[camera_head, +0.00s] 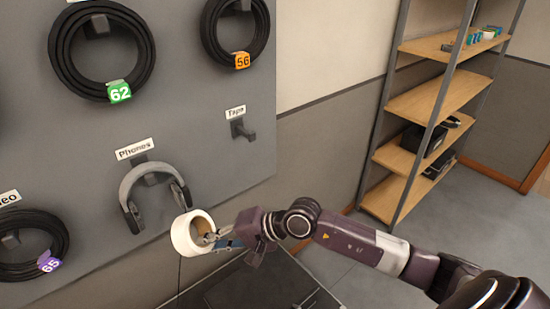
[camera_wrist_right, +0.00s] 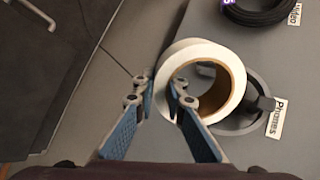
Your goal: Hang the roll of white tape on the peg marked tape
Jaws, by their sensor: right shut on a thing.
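The roll of white tape (camera_head: 181,240) has a brown core and hangs in the air in front of the grey board, below and left of the peg marked Tape. My right gripper (camera_head: 214,241) is shut on the roll's wall. In the right wrist view, the roll (camera_wrist_right: 236,75) has one finger of the gripper (camera_wrist_right: 160,95) inside its hole and one outside. The peg (camera_head: 243,130) is a dark, bare hook under its Tape label (camera_head: 236,112), near the board's right edge. My left gripper is not in view.
Grey headphones (camera_head: 129,190) hang on the Phones peg, just left of and behind the roll. Coiled black cables hang on other pegs, one with an orange 56 tag (camera_head: 242,60) above the Tape peg. A shelf unit (camera_head: 440,98) stands at right. The board around the Tape peg is clear.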

